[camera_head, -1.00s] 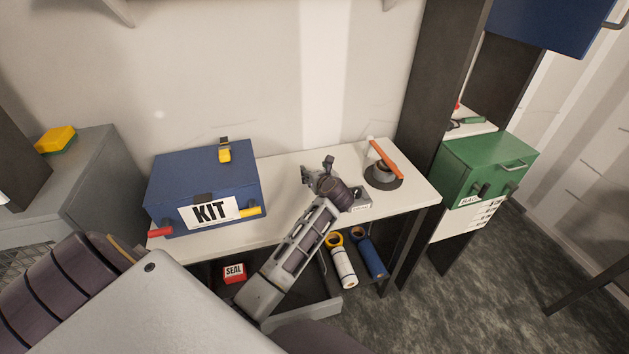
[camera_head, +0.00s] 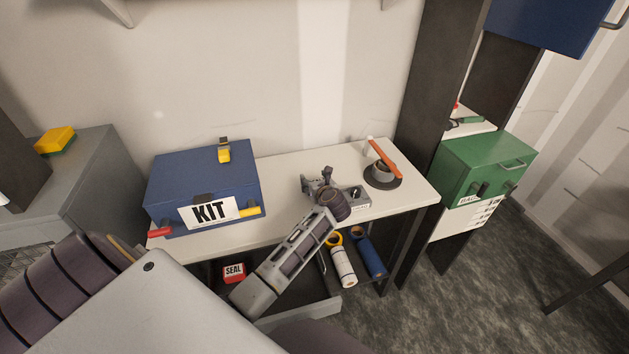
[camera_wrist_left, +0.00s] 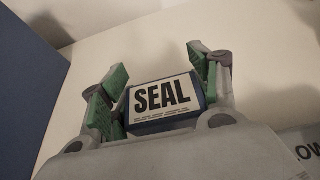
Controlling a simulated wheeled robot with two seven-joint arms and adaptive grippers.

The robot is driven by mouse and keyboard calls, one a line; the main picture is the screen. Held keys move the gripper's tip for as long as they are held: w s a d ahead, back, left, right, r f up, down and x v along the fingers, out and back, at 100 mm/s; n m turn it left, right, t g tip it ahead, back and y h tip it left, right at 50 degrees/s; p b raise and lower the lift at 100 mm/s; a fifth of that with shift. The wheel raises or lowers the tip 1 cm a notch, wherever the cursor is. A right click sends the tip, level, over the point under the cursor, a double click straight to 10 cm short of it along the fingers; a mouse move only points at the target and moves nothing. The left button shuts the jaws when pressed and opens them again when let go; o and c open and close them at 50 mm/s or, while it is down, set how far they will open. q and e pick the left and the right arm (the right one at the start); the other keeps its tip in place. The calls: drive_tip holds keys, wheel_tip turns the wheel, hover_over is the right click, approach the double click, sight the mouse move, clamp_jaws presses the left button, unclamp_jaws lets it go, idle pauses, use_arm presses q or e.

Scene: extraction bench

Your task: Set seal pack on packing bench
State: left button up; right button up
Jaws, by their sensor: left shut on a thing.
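The seal pack (camera_wrist_left: 163,103) is a small dark blue box with a white label reading SEAL. In the left wrist view it sits between the green finger pads of my left gripper (camera_wrist_left: 155,88), which is shut on it. In the head view my left gripper (camera_head: 318,184) is low over the middle of the white packing bench (camera_head: 290,165), and the pack is hidden there. I cannot tell whether the pack touches the bench top. My right gripper is not in view.
A blue KIT case (camera_head: 190,170) stands left on the bench. A small grey labelled block (camera_head: 357,199) is just right of the gripper, then a round dark base (camera_head: 383,181) with an orange bar. A red SEAL box (camera_head: 234,272) and rolls (camera_head: 341,265) lie below.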

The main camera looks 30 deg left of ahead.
use_arm(q)
drive_tip(key=shift+f, duration=0.2)
drive_tip(key=o, duration=1.1)
drive_tip(key=shift+c, duration=0.2)
drive_tip(key=shift+r, duration=0.25)
drive_tip(key=shift+s+d, duration=0.2)
drive_tip(key=shift+d, duration=0.1)
drive_tip(key=shift+b+v, duration=0.7)
drive_tip(key=shift+v, duration=4.95)
